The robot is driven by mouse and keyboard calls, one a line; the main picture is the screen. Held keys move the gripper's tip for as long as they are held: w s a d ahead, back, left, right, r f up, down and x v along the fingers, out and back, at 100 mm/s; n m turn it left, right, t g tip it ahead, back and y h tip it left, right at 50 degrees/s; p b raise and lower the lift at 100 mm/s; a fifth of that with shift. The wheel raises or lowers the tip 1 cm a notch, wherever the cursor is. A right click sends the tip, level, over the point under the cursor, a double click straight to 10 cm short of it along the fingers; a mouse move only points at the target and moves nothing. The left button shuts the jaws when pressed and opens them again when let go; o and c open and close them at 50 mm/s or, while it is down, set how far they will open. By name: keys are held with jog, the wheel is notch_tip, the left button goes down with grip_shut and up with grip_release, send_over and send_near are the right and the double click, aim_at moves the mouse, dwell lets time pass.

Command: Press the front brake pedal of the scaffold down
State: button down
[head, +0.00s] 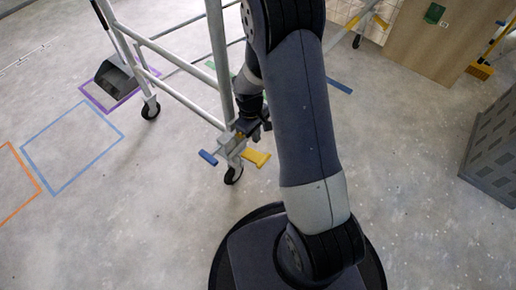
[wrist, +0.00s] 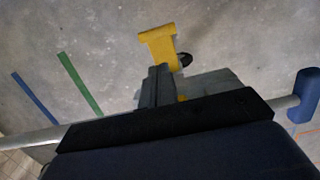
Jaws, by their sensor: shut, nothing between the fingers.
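The scaffold (head: 221,60) has pale metal tubes and a front caster (head: 233,174). A yellow T-shaped pedal (head: 257,157) sticks out beside this caster, low over the floor. In the wrist view the yellow pedal (wrist: 160,42) lies just beyond my fingertips, its stem partly hidden by them. My gripper (head: 253,128) is by the foot of the front scaffold leg, above the pedal. In the wrist view my gripper (wrist: 158,72) is shut and empty. I cannot tell whether it touches the pedal. A blue piece (head: 208,157) juts left from the caster bracket, also at the right of the wrist view (wrist: 303,92).
A second caster (head: 151,108) stands further back left, near a dark dustpan (head: 117,80). Coloured tape marks the floor at left. A grey slatted box (head: 492,150) stands at the right, a wooden panel (head: 440,40) behind.

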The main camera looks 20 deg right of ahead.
aim_at(264, 160)
jog(key=f+b, duration=0.1)
jog(key=f, duration=0.2)
jog(key=f+b, duration=0.1)
jog(key=f, duration=0.2)
jog(key=s+f+b, duration=0.1)
jog(key=f+b, duration=0.1)
jog(key=f, duration=0.1)
jog(key=shift+d+f, duration=0.4)
jog(key=shift+s+f, duration=0.1)
jog(key=shift+s, duration=0.05)
jog(key=shift+s+d+f+b, duration=0.3)
jog(key=shift+s+f, duration=0.15)
jog(key=shift+f, duration=0.3)
jog(key=shift+s+d+f+b, duration=0.3)
jog(key=shift+s+f, duration=0.1)
jog(key=shift+f, duration=0.3)
jog(key=shift+s+d+f+b, duration=0.15)
jog(key=shift+f+b, duration=0.1)
jog(key=shift+f, duration=0.25)
jog(key=shift+s+d+f+b, duration=0.1)
jog(key=shift+f+b, duration=0.15)
jog(key=shift+f, duration=0.25)
jog(key=shift+f+b, duration=0.5)
jog(key=shift+f, duration=0.5)
jog(key=shift+f, duration=0.1)
jog(key=shift+w, duration=0.1)
